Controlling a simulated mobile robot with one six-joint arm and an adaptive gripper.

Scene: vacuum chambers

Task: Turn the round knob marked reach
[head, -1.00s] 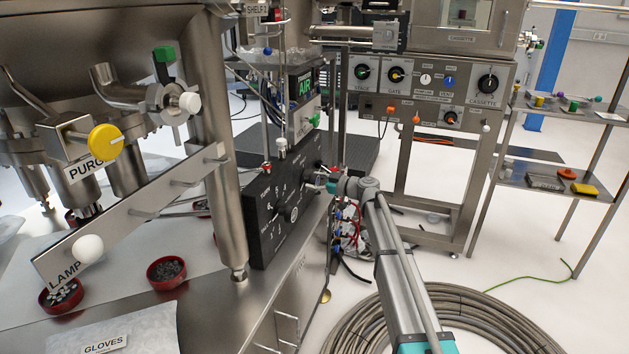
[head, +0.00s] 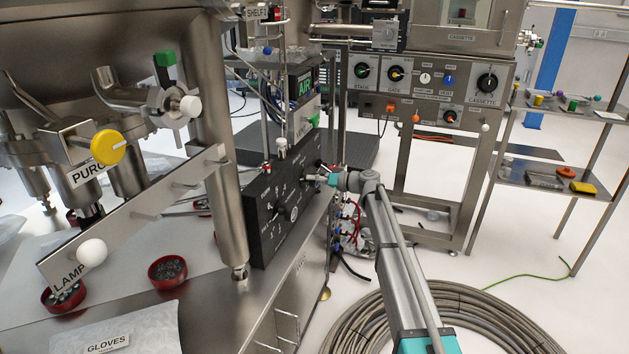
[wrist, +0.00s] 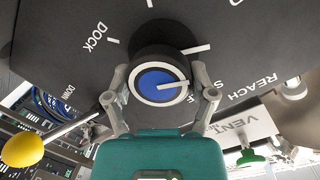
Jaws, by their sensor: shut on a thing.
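In the wrist view, a round black knob (wrist: 160,42) with a blue, white-ringed cap stands out from a dark panel. A white line on the cap runs from its middle toward the right. My gripper (wrist: 161,84) is shut on this knob, one finger at each side. The white word REACH (wrist: 252,86) is on the panel to the right; DOCK is at upper left, and another word is partly hidden behind the right finger. In the head view, my gripper (head: 326,180) is at the right part of the black panel (head: 262,235); the gripped knob is hard to make out there.
In the wrist view, a yellow ball knob (wrist: 22,150) is at lower left and a VENT plate (wrist: 243,135) at lower right. In the head view, a steel post (head: 228,220) stands left of the panel. A hose coil (head: 350,320) lies on the floor.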

